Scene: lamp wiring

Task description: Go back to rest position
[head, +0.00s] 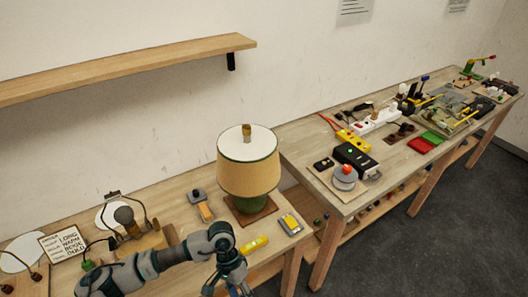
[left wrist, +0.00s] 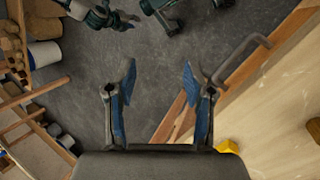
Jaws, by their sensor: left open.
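My left gripper (head: 236,289) is at the bottom of the head view, by the front edge of the near table (head: 175,200). Its fingertips are partly cut off there. In the left wrist view the left gripper (left wrist: 158,78) has its two blue fingers spread apart with nothing between them. Below them are the grey floor and, to the right, the wooden table edge (left wrist: 265,85). A lamp with a beige shade (head: 248,178) stands upright on the near table, apart from my gripper. My right gripper is not recognisable in either view.
A yellow tool (head: 254,244) lies near my left arm. A grey and yellow box (head: 290,223) is near the table's right end. A lettered card (head: 64,243) lies at left. A second table (head: 340,205) holds power strips and tools. A shelf (head: 130,66) juts from the wall.

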